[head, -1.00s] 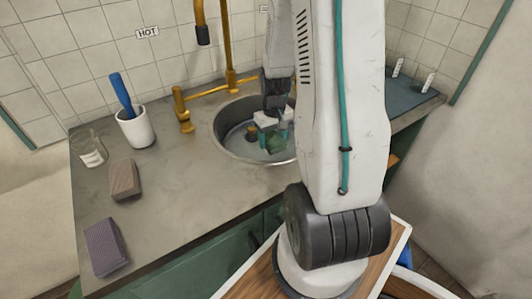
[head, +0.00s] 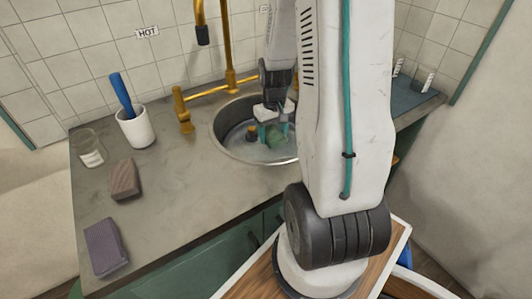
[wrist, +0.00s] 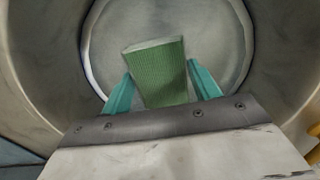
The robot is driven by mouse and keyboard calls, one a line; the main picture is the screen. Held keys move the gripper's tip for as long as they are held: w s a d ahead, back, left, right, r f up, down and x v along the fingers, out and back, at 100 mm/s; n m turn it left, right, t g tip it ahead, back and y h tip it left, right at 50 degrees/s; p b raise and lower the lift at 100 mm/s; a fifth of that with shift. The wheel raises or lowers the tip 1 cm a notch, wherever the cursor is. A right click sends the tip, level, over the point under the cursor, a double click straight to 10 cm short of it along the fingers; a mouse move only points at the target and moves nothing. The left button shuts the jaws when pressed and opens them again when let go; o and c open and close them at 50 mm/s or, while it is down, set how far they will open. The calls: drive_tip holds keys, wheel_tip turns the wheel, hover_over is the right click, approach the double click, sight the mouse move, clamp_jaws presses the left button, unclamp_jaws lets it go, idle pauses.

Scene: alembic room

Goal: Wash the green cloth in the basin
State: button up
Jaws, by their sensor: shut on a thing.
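The green cloth (wrist: 160,75) is a folded, ribbed block between the teal fingers of my gripper (wrist: 161,88) in the wrist view. My gripper is shut on it and holds it down inside the round metal basin (wrist: 45,60). In the head view, the gripper (head: 272,134) and the cloth (head: 277,139) are inside the basin (head: 222,143), partly hidden by my arm. Whether the cloth touches the basin floor cannot be told.
A brass tap (head: 229,60) with a handle (head: 182,112) stands behind the basin. A white cup (head: 136,127) with a blue-handled tool, a glass (head: 89,148), a brown block (head: 124,179) and a purple block (head: 105,247) stand on the left counter.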

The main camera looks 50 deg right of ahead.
sight(273, 134)
idle(0.4)
wheel_tip(273, 134, up, 12)
idle(1.0)
